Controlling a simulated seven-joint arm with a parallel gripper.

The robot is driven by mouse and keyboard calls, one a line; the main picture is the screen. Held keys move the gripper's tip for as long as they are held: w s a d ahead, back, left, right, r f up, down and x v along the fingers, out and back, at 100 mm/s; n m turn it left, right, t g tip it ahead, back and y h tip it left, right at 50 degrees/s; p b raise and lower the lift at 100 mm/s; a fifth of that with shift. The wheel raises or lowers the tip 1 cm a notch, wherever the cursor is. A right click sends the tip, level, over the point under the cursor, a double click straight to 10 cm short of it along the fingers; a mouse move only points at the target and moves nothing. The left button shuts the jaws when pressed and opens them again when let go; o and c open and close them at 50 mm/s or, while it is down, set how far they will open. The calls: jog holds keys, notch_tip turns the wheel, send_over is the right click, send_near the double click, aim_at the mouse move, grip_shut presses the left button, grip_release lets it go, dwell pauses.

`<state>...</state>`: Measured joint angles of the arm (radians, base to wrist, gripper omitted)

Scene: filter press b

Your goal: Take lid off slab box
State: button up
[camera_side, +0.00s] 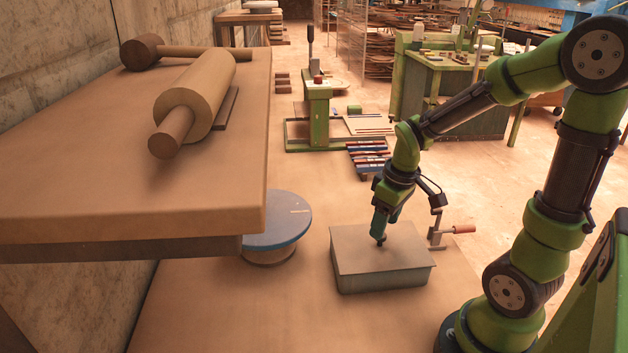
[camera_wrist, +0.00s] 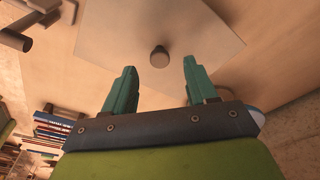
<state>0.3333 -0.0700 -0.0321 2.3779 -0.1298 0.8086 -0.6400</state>
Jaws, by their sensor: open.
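The slab box (camera_side: 385,281) is a low grey box on the table. Its flat lid (camera_side: 362,248) lies on top and covers it. In the wrist view the lid (camera_wrist: 110,35) fills the upper middle, with a small dark round knob (camera_wrist: 159,57) at its centre. My gripper (camera_side: 381,238) is right above the lid at the knob. In the wrist view my gripper (camera_wrist: 158,70) has its two teal fingers apart, with the knob between and just beyond their tips. In the side view the fingers largely hide the knob, so contact cannot be told.
A crank with a reddish handle (camera_side: 463,229) stands close to the box's right. A blue-topped round turntable (camera_side: 279,222) stands to the left. A raised wooden shelf (camera_side: 215,185) with a rolling pin (camera_side: 205,95) and mallet (camera_side: 142,52) is at left. Coloured bars (camera_side: 368,152) lie behind.

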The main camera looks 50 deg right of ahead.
jog(key=shift+w+f, duration=0.2)
jog(key=shift+f, duration=1.3)
jog(key=shift+c, duration=0.5)
grip_shut()
